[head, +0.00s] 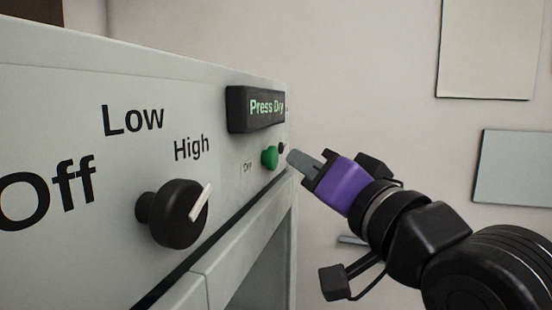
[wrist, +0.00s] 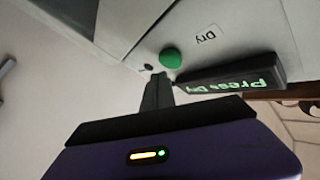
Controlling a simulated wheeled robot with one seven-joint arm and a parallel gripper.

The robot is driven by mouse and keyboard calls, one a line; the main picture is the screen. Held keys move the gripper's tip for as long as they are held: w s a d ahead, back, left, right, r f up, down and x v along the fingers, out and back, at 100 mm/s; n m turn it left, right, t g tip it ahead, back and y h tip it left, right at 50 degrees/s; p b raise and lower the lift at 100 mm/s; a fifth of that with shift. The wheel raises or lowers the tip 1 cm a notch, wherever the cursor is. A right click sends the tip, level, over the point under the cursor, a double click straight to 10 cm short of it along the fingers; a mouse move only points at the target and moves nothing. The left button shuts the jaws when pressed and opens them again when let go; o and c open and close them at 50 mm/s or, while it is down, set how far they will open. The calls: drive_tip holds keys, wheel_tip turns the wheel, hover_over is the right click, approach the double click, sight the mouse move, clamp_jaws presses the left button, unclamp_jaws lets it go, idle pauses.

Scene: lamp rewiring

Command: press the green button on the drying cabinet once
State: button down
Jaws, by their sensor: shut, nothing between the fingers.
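The drying cabinet (head: 60,95) fills the left of the head view, its light front panel facing my arm. The green button (head: 270,158) sticks out near the panel's right end, beside a small "Dry" label. A dark display (head: 255,110) above it reads "Press Dry". My gripper (head: 294,158) is shut and empty, its grey fingertips just right of the button in the head view. In the wrist view the green button (wrist: 171,58) shows just beyond the shut fingertips (wrist: 158,80). I cannot tell whether they touch it.
A black knob (head: 178,214) with a white pointer stands out from the panel, among the labels Off, Low and High. A small dark round part (head: 282,147) sits by the button. Pale panels (head: 488,50) hang on the wall at right.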

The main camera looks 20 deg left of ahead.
drive_tip(key=shift+a, duration=0.15)
idle(0.7)
drive_tip(key=shift+a+p, duration=0.3)
drive_tip(key=shift+a, duration=0.5)
idle(0.7)
drive_tip(key=shift+d, duration=0.15)
drive_tip(key=shift+d+p, duration=0.35)
drive_tip(key=shift+d, duration=0.4)
drive_tip(key=shift+s+d, duration=0.1)
drive_tip(key=shift+d, duration=2.45)
